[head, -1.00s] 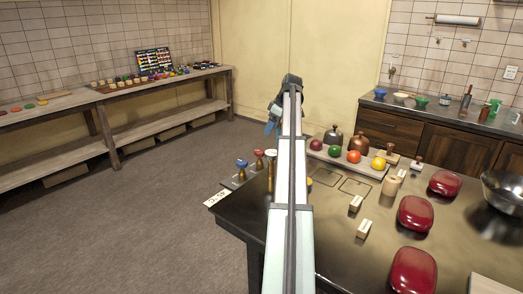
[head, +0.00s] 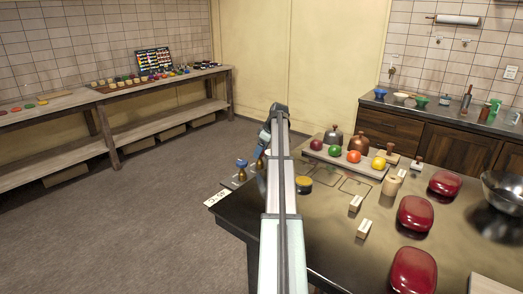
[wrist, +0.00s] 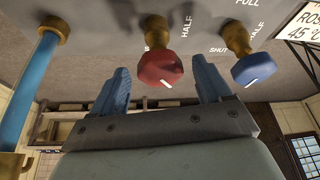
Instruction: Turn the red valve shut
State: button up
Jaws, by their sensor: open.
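The red valve (wrist: 160,66) is a round red knob on a brass stem, with a white mark on its rim, in the wrist view. My gripper (wrist: 161,72) is open, with one blue finger to the left of the red knob and the other to its right. I cannot tell whether either finger touches it. A blue knob (wrist: 250,68) stands to the right, beyond the right finger. In the head view my gripper (head: 264,138) hides the red knob; the blue knob (head: 242,163) shows to its left.
A panel (wrist: 95,30) lettered FULL, HALF and SHUT carries the knobs. A blue pipe with brass fittings (wrist: 25,95) stands left.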

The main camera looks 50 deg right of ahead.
jog(key=c, duration=1)
jog(key=shift+a+m+h, duration=0.15)
jog(key=shift+m+h, duration=0.25)
jog(key=shift+m, duration=0.4)
jog(key=shift+c, duration=0.2)
jog(key=shift+m+h, duration=0.5)
jog(key=shift+m, duration=0.9)
jog(key=o, duration=1)
jog(key=shift+o, duration=0.2)
jog(key=v, duration=1.3)
jog(key=shift+s+r, duration=0.2)
jog(key=shift+r, duration=0.15)
jog(key=shift+w+a, duration=0.1)
